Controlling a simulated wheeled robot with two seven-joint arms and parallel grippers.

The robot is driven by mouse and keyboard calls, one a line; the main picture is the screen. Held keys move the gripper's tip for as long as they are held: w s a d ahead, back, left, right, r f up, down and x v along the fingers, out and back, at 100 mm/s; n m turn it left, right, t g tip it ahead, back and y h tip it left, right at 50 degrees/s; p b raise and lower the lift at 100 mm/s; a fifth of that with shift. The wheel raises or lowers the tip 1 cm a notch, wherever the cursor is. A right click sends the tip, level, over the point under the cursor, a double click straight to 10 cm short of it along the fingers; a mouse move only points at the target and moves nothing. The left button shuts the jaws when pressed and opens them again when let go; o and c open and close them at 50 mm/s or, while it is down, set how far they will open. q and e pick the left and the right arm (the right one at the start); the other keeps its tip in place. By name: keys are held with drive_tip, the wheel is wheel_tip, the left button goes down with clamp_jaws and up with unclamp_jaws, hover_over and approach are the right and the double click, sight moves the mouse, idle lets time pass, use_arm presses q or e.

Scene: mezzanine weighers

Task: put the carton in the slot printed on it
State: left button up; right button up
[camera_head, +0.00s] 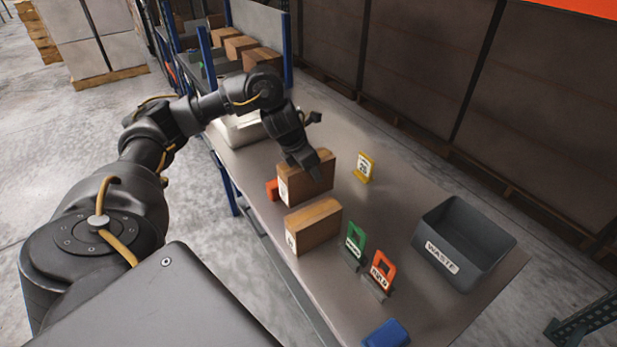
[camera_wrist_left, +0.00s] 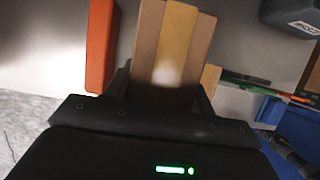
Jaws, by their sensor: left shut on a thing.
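A brown carton (camera_head: 303,182) with a white label on its end stands at the middle of the table. My left gripper (camera_head: 318,168) reaches down over it and is shut on it. In the left wrist view the carton (camera_wrist_left: 176,45), with a lighter tape stripe, sits between the fingers. I cannot tell whether its base touches the table. A second brown carton (camera_head: 314,228) stands just in front, also labelled. A yellow sign (camera_head: 364,167), a green sign (camera_head: 355,243) and an orange-red sign (camera_head: 380,272) stand upright nearby; their print is too small to read surely. My right gripper is not in view.
A grey bin marked WASTE (camera_head: 458,247) stands at the right of the table. An orange piece (camera_head: 271,189) sits left of the held carton. A blue object (camera_head: 387,334) lies at the front edge. Shelving with boxes (camera_head: 240,46) stands behind.

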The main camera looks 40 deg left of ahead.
sight(309, 184)
use_arm(q)
drive_tip(key=shift+f, duration=0.2)
wheel_tip(309, 184, down, 5)
drive_tip(key=shift+f+b, duration=0.1)
drive_tip(key=shift+b, duration=0.65)
drive_tip(key=shift+f, duration=0.25)
drive_tip(key=shift+f+p, duration=0.3)
drive_tip(key=shift+f, duration=1.75)
drive_tip(key=o, duration=0.9)
drive_tip(key=shift+f, duration=0.1)
drive_tip(key=shift+o, duration=0.5)
